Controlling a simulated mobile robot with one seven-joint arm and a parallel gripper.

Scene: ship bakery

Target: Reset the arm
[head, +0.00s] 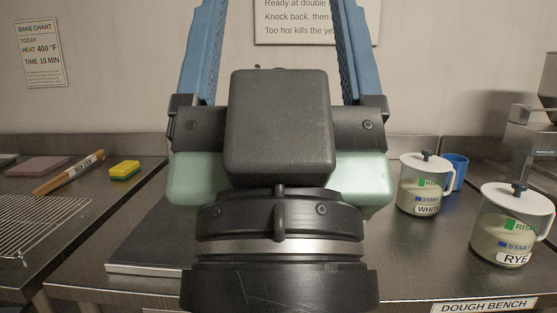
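My gripper (280,25) fills the middle of the head view, close to the camera and pointing up. Its two blue fingers stand wide apart, and only wall and part of a sign show between them. The fingertips are cut off by the top edge of the picture. No held thing shows in the visible part of the gap. The dark wrist and gripper body hide the middle of the bench behind them.
On the right of the steel bench (420,255) stand a WHITE jar (414,190), a RYE jar (496,240) and a blue cup (458,168). A dark slab (150,245) lies left of my wrist. Farther left are a yellow sponge (124,171), a wooden-handled tool (68,173) and a wire rack (35,225).

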